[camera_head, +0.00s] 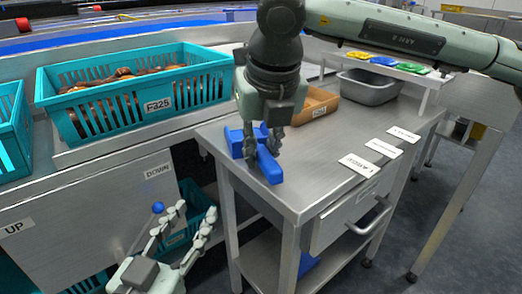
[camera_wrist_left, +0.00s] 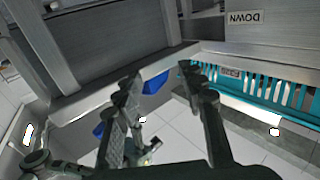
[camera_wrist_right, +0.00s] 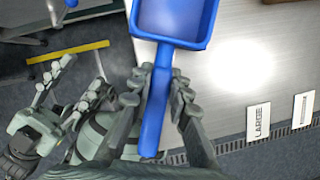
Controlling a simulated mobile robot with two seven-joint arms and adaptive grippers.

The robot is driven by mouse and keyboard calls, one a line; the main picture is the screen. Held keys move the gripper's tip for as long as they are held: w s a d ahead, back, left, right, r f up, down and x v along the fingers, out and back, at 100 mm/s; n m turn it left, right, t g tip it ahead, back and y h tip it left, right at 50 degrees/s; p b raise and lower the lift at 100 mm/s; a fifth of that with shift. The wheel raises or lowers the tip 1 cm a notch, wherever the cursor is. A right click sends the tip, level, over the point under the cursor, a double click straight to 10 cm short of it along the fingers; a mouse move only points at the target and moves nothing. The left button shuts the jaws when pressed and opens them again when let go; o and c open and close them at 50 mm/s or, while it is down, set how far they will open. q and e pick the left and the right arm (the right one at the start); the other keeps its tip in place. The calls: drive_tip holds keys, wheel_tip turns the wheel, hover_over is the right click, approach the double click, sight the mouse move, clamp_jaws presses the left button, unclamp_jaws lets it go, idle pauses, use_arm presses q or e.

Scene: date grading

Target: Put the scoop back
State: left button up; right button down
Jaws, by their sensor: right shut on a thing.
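The blue scoop (camera_head: 270,166) is at the left end of the steel table (camera_head: 320,150) in the head view. My right gripper (camera_head: 264,143) comes down over it and is shut on its handle. The right wrist view shows the handle (camera_wrist_right: 152,128) between the fingers (camera_wrist_right: 160,80) and the wide pan (camera_wrist_right: 172,20) ahead of them. I cannot tell whether the scoop touches the tabletop. My left gripper (camera_head: 196,209) is low, left of the table, with its fingers apart and empty. They also show spread in the left wrist view (camera_wrist_left: 163,80).
A teal crate of dates (camera_head: 130,108) labelled Fa25 stands behind left. White label cards (camera_head: 357,165) lie at right. A drawer handle (camera_head: 370,218) juts out front.

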drive_tip(key=c, duration=1.4)
unclamp_jaws()
drive_tip(key=shift+c, duration=0.2)
use_arm(q)
drive_tip(key=shift+r, duration=0.55)
drive_tip(key=shift+f, duration=0.1)
use_arm(e)
drive_tip(key=shift+s+r, duration=0.1)
drive_tip(key=shift+r, duration=0.55)
use_arm(q)
drive_tip(key=a+f, duration=0.1)
drive_tip(key=f+g+y, duration=0.1)
drive_tip(key=f, duration=0.1)
drive_tip(key=a+f+g+p, duration=0.1)
drive_tip(key=f, duration=0.1)
drive_tip(key=shift+a+f+y, duration=0.15)
drive_tip(key=shift+a+y, duration=0.15)
use_arm(e)
drive_tip(key=v, duration=1.1)
